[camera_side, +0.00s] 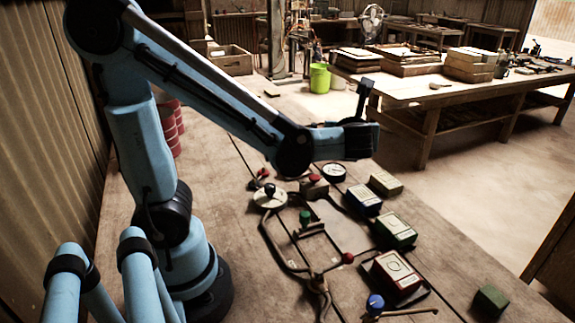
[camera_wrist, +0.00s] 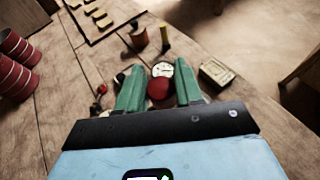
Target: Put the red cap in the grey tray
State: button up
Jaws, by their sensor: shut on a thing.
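A round red cap (camera_wrist: 158,88) shows between the two green fingers of my gripper (camera_wrist: 160,95) in the wrist view. My gripper is shut on it. In the side view, a red top (camera_side: 315,178) shows just below the end of my arm, over a small brown block. My fingertips are not clear in that view. I cannot tell whether the cap touches what is under it.
A white round gauge (camera_side: 334,172) sits close by. Boxes stand to the right: cream (camera_side: 386,184), blue (camera_side: 363,200), green (camera_side: 394,231) and red (camera_side: 396,272). A bent pipe frame (camera_side: 285,257) with knobs lies in front. Red drums (camera_wrist: 18,62) stand at the left.

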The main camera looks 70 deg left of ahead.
jog(key=d+r+m+t+h, duration=0.2)
jog(key=d+m+t+h, duration=0.35)
jog(key=d, duration=0.35)
jog(key=s+a+f+n+g+y, duration=0.3)
jog(key=a+n+g, duration=0.5)
jog(key=a, duration=0.3)
jog(key=s+a+f+n+g+y, duration=0.3)
jog(key=a+f+n+g, duration=0.3)
jog(key=a+n+g, duration=0.2)
jog(key=shift+s+a+g, duration=0.5)
jog(key=shift+a+g, duration=0.45)
jog(key=shift+a, duration=0.45)
jog(key=shift+f+n+y, duration=0.15)
jog(key=shift+n+y, duration=0.1)
jog(key=shift+y, duration=0.1)
jog(key=x, duration=0.4)
jog(key=f+x, duration=0.1)
jog(key=x, duration=0.4)
jog(key=f+x, duration=0.1)
jog(key=x, duration=0.3)
jog(key=shift+w+d, duration=0.2)
jog(key=shift+w, duration=0.05)
jog(key=shift+f, duration=1.9)
jog(key=shift+f, duration=0.2)
